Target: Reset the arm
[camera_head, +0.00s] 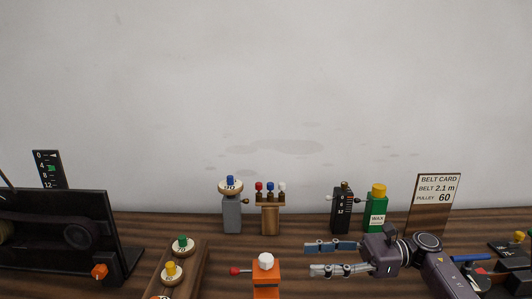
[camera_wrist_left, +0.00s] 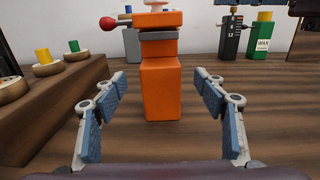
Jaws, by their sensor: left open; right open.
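My right gripper (camera_head: 333,258) reaches in from the right in the head view. Its two fingers are apart with nothing between them, in front of the dark grey box and the wax bottle. My left gripper (camera_wrist_left: 160,84) shows in the left wrist view, open, its fingers spread to either side of an orange block-shaped device (camera_wrist_left: 163,88). The device stands upright behind the fingertips, and I see no finger touching it. In the head view the orange device (camera_head: 266,278) has a white knob on top and a red-tipped lever at left. My left gripper does not show there.
A wooden block with round pulleys (camera_head: 183,248) stands left of the orange device. Behind are a grey post (camera_head: 232,213), a small stand with coloured knobs (camera_head: 270,215), a dark box (camera_head: 341,210), a green wax bottle (camera_head: 376,210) and a belt card (camera_head: 437,205). A black machine (camera_head: 60,235) is at left.

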